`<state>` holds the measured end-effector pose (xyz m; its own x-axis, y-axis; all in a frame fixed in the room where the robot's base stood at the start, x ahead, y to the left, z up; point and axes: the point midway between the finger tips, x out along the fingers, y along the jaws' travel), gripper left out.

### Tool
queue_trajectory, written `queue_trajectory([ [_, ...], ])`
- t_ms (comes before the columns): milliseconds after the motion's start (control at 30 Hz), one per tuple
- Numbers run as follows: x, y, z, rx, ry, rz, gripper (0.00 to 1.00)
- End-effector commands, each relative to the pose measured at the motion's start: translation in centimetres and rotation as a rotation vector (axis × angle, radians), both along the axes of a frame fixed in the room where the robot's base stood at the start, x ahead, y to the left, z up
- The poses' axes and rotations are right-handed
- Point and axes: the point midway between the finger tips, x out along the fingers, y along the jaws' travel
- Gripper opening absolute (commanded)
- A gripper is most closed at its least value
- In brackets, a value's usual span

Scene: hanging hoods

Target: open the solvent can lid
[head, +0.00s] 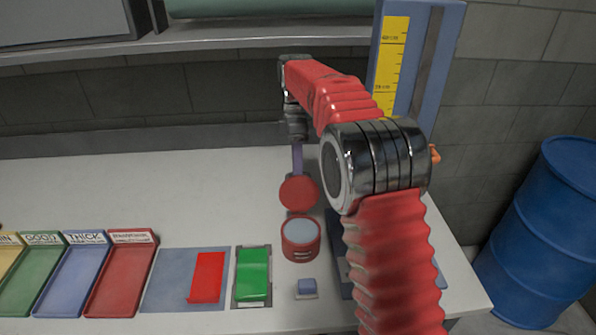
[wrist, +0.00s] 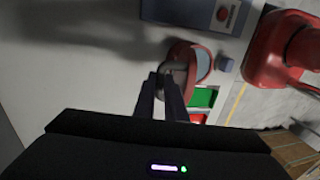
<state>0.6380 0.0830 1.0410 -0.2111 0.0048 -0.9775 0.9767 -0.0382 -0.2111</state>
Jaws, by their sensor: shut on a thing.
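The red solvent can (head: 300,250) stands on the white bench, its round mouth showing a pale blue-grey inside. The can's red round lid (head: 299,193) stands raised behind the mouth, its disc facing the head camera. My gripper (head: 297,172) reaches down behind the lid, fingers partly hidden by it. In the wrist view my gripper (wrist: 167,78) is shut at a grey part on the lid (wrist: 182,52), with the pale can opening (wrist: 203,63) just beyond. The exact grip is dark and hard to make out.
Labelled coloured trays (head: 122,275) line the left. A red block (head: 207,276), a green block (head: 253,273) and a small blue block (head: 307,286) lie near the can. A blue upright with a yellow scale (head: 392,60) stands behind my arm. A blue drum (head: 545,240) stands right.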

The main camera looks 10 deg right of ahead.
Motion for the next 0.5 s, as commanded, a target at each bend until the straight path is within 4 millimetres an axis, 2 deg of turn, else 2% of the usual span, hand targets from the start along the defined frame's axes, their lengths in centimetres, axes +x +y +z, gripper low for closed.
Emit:
queue_trajectory([
  [200, 1.6, -0.2, -1.2, 0.0, -0.011, 0.001, 0.0],
  [500, 2.3, -0.4, -1.9, -0.001, -0.011, -0.002, 0.0],
])
